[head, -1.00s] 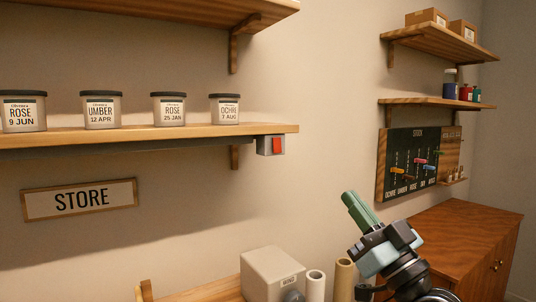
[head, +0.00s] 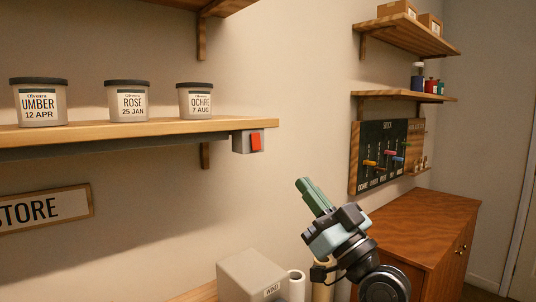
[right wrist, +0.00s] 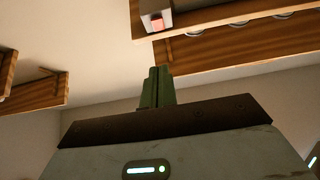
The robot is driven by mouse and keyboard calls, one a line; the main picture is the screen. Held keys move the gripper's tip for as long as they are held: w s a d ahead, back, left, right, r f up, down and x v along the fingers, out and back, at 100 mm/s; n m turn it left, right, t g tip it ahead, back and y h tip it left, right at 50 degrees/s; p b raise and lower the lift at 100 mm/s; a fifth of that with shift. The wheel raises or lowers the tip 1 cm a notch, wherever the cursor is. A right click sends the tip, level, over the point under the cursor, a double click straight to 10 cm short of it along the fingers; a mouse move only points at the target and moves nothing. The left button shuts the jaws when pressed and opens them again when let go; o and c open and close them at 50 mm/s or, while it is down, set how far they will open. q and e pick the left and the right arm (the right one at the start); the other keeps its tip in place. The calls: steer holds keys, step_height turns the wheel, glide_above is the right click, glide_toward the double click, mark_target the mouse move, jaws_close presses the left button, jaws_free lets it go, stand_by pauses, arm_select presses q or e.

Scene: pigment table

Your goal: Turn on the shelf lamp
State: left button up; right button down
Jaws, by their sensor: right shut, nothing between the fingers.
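The shelf lamp is a long dark strip (head: 120,146) under the left shelf. At its right end is a grey switch box (head: 240,143) with a red rocker switch (head: 256,142). The switch also shows in the right wrist view (right wrist: 157,23), above my fingers. My right gripper (head: 307,181) is shut and empty, its green fingers pointing up and left. In the head view it is below and to the right of the switch, apart from it. It also shows in the right wrist view (right wrist: 157,72). My left gripper is not in view.
The shelf (head: 150,132) holds labelled jars, among them OCHRE (head: 195,100). A grey box (head: 252,275) stands low beside pale rolls. A stock board (head: 383,155) hangs above a wooden cabinet (head: 420,230) at right. The wall between switch and gripper is clear.

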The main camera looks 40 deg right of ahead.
steer(key=p, duration=0.2)
glide_toward(258, 140)
step_height(258, 140, up, 4)
steer(key=w+b, duration=0.1)
steer(key=w, duration=0.2)
steer(key=shift+w+a+f+b, duration=0.2)
steer(key=shift+w+f+b, duration=0.1)
steer(key=shift+f+b, duration=0.05)
steer(key=shift+w, duration=0.4)
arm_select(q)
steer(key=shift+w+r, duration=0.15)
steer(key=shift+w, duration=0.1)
arm_select(e)
steer(key=shift+r, duration=0.1)
